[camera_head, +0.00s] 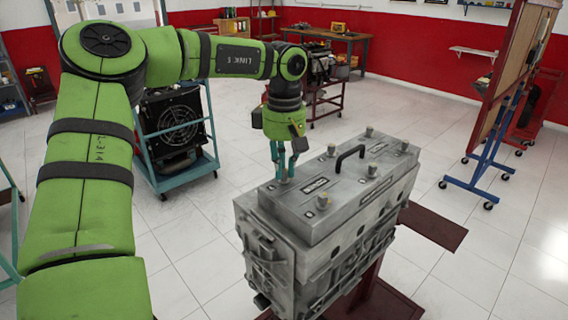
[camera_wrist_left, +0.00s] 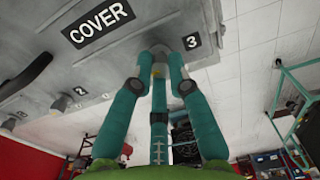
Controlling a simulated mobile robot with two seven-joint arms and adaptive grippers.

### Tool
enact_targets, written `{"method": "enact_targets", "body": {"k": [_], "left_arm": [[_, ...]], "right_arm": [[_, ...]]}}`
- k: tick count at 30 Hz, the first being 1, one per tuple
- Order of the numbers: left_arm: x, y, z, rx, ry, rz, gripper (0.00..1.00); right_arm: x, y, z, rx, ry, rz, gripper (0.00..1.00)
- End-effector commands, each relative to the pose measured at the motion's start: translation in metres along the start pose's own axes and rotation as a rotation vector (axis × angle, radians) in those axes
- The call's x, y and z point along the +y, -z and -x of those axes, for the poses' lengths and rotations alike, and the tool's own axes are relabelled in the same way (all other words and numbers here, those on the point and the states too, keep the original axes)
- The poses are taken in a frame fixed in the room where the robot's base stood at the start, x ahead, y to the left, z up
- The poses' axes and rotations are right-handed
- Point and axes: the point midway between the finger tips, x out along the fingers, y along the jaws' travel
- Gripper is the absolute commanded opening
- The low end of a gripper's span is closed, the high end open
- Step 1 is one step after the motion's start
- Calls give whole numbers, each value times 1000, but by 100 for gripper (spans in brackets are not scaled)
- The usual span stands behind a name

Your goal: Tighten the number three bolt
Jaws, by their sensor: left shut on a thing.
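A grey engine block with a cover (camera_head: 350,190) stands on a dark red stand. A black "COVER" label (camera_wrist_left: 97,23) and a "3" label (camera_wrist_left: 191,42) show on its top in the left wrist view. My left gripper (camera_head: 285,177) points down at the cover's far left corner. Its teal fingers (camera_wrist_left: 160,75) are shut around the number three bolt (camera_wrist_left: 160,55), beside the "3" label. The fingers hide most of this bolt. My right gripper is not in view.
Several other bolts, such as one at the near left (camera_head: 323,201), stand on the cover, with a black handle (camera_head: 350,156) at its middle. A teal cart with a fan unit (camera_head: 176,125) stands behind left; a blue-legged board (camera_head: 507,80) stands right. Floor around the stand is clear.

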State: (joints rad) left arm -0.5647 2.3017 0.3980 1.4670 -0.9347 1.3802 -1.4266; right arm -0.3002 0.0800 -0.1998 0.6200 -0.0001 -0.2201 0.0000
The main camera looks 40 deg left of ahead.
Motion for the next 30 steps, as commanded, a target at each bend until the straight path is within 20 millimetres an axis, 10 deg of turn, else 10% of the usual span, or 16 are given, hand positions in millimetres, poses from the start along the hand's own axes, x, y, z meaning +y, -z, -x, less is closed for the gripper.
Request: {"method": "enact_targets", "body": {"k": [20, 22, 30], "left_arm": [[0, 0, 0, 0, 0, -61, 0], [0, 0, 0, 0, 0, -61, 42], [0, 0, 0, 0, 0, -60, 42]], "right_arm": [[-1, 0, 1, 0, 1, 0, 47], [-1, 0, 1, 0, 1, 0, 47], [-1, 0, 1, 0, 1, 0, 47]]}}
